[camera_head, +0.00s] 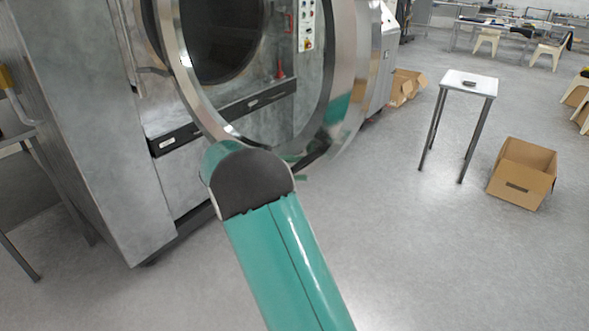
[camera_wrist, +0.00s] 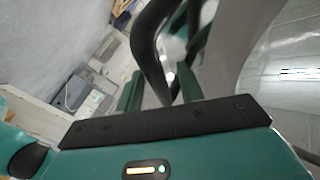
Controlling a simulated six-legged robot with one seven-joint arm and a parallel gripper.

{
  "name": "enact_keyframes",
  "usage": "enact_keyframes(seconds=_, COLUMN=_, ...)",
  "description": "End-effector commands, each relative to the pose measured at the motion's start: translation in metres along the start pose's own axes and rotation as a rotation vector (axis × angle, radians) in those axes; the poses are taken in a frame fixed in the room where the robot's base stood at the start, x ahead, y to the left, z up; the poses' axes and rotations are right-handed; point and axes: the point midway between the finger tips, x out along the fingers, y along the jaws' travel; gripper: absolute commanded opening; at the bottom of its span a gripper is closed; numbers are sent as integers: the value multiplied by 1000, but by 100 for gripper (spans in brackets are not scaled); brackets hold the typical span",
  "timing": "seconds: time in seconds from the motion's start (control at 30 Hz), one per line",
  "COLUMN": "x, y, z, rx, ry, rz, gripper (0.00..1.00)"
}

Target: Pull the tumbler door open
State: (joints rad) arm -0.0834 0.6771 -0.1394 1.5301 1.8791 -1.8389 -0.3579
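The tumbler door is a large round metal ring (camera_head: 345,75) in the head view, standing swung out from the washer's front at an angle. In the wrist view a pale curved part of it (camera_wrist: 235,45) fills the upper right. A black looped handle (camera_wrist: 146,48) rises between the two green fingers of my gripper (camera_wrist: 163,80). The fingers stand apart, with a visible gap beside the handle; firm contact is not clear. In the head view my green arm hides most of the gripper and the handle.
The grey washer body (camera_head: 75,110) stands at left, with a control panel (camera_head: 306,25) behind the ring. A small white-topped table (camera_head: 482,84) and a cardboard box (camera_head: 522,172) stand at right. The floor (camera_head: 420,250) in front is clear.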

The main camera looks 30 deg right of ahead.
Motion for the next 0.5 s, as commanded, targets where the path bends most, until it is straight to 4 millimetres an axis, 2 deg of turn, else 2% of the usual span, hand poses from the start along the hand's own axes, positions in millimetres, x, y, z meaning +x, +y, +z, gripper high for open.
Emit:
enact_keyframes(seconds=0.17, x=-6, y=1, z=0, rx=0, ry=-1, rz=-1, gripper=38)
enact_keyframes(seconds=0.27, x=-18, y=0, z=0, rx=0, ry=-1, rz=-2, gripper=38)
enact_keyframes(seconds=0.5, x=-68, y=0, z=1, rx=1, ry=-3, rz=-3, gripper=38)
